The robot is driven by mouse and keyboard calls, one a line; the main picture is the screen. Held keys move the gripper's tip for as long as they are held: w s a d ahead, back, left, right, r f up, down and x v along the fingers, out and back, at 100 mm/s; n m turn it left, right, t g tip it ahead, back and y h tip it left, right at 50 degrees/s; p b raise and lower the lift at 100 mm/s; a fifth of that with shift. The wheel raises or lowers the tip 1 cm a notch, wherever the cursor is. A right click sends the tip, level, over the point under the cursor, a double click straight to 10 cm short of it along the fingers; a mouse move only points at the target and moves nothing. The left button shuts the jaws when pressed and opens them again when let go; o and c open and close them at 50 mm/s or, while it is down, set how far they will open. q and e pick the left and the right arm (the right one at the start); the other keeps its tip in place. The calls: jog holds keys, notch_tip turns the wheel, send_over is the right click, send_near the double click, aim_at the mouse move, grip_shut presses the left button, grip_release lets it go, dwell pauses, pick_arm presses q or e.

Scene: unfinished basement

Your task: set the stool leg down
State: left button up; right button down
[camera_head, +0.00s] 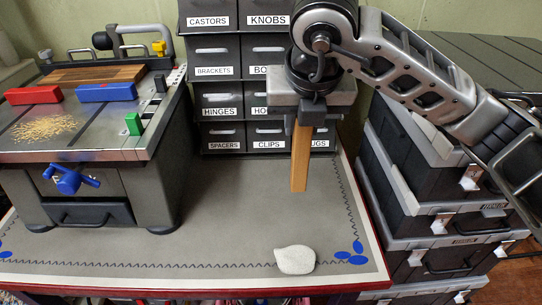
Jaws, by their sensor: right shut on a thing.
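The stool leg (300,158) is a light brown wooden bar. It hangs upright, slightly tilted, from my right gripper (305,117). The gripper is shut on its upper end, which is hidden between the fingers. The leg's lower end appears to be above the grey worktop mat (228,205), with the drawer cabinet behind it. My left gripper is not in view.
A white rounded lump (295,260) lies near the mat's front edge. A workbench unit (110,195) with red, blue and green blocks stands at left. A labelled drawer cabinet (222,72) stands behind. Stacked dark toolboxes (425,190) stand at right. The mat's middle is clear.

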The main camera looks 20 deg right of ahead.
pick_arm(q)
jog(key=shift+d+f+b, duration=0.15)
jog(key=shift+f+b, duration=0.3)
jog(key=shift+b, duration=0.45)
pick_arm(e)
jog(key=w+d+f, duration=0.2)
jog(key=d+f, duration=0.4)
jog(key=w+d+f, duration=0.2)
jog(key=d+f, duration=0.5)
jog(key=shift+w, duration=0.25)
jog(key=shift+d, duration=0.1)
